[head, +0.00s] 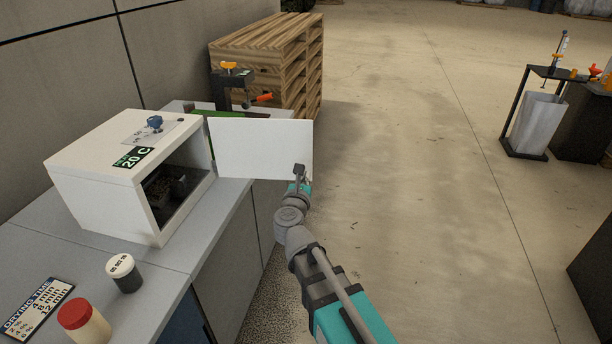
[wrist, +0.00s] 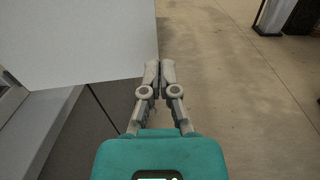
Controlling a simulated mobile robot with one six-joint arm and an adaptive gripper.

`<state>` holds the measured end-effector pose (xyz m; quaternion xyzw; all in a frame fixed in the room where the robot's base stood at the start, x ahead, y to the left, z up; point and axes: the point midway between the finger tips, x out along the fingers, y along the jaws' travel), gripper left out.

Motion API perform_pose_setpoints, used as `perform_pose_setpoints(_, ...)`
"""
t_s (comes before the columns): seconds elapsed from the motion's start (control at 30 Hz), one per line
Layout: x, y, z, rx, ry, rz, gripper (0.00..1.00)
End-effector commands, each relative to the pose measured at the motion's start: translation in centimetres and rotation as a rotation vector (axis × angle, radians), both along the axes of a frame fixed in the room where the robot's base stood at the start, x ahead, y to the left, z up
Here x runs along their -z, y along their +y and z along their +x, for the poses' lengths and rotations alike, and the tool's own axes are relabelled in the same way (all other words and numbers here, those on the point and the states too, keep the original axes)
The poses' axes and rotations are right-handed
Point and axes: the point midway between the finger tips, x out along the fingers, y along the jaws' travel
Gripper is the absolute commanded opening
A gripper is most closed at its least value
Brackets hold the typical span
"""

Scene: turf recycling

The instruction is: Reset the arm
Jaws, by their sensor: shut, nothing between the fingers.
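My gripper (wrist: 160,64) is shut and empty in the wrist view, with its two grey fingers side by side. In the head view my arm reaches up from the lower right, and its end (head: 300,172) is in front of the lower right part of the open white oven door (head: 250,140). I cannot tell whether it touches the door. The door also fills the upper left of the wrist view (wrist: 70,40). The white oven (head: 105,170) stands open on the grey counter, with a dark container (head: 160,192) inside, partly hidden in shadow.
A black clamp stand (head: 226,88) and wooden pallets (head: 268,58) are behind the door. A rack with a white bag (head: 536,125) stands far right. The floor between is clear.

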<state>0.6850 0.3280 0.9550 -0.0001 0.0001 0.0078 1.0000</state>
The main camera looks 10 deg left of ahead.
Motion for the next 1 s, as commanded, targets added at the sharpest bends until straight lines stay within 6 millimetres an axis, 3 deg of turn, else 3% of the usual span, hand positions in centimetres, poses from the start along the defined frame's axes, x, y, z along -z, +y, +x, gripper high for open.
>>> perform_pose_setpoints(0.27,-0.1,-0.1,0.1,-0.005,-0.004,-0.012,0.00)
perform_pose_setpoints(0.47,-0.6,-0.3,0.6,-0.067,-0.042,-0.130,0.00)
perform_pose_setpoints(0.77,-1.0,-1.0,1.5,-0.279,-0.155,-0.588,0.00)
perform_pose_setpoints(1.0,1.1,-2.4,1.3,-0.480,-0.224,-1.030,0.00)
